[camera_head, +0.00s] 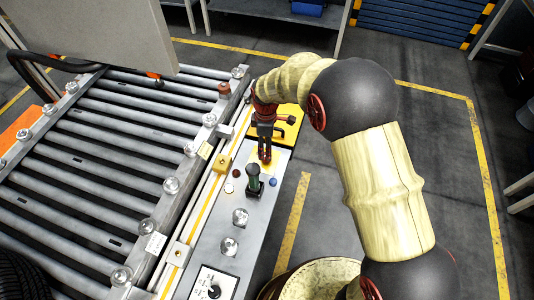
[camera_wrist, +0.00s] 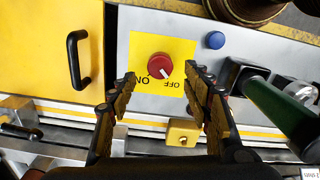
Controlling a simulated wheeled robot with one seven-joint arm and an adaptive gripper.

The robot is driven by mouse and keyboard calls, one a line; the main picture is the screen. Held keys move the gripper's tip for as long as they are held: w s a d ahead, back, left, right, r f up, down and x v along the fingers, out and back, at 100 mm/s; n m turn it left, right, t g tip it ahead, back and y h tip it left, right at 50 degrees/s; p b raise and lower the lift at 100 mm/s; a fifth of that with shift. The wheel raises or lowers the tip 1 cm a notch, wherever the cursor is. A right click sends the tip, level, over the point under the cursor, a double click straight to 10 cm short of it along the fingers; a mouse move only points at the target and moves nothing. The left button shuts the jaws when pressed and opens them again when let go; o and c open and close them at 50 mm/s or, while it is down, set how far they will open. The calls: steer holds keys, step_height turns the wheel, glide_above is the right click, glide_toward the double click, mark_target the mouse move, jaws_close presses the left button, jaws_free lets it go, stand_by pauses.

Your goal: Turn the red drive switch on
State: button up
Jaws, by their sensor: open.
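The red drive switch (camera_wrist: 159,65) is a round knob on a yellow plate (camera_wrist: 147,42) in the wrist view. Its white mark points down and right, toward the OFF label (camera_wrist: 172,84); the ON label (camera_wrist: 142,79) is to the left. My gripper (camera_wrist: 160,73) is open, with one finger on each side of the knob in the picture. Gaps show between the fingers and the knob; the height above it is unclear.
A green-handled lever (camera_head: 254,180) stands close to my gripper, beside a blue button (camera_head: 272,182). A yellow cover with a black handle (camera_wrist: 77,60) lies left in the wrist view. The roller conveyor (camera_head: 100,150) runs along the panel's left side.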

step_height(320, 180, down, 5)
steer(key=shift+r+b, duration=0.1)
steer(key=shift+b, duration=0.4)
steer(key=shift+c, duration=0.4)
steer(key=c, duration=1.1)
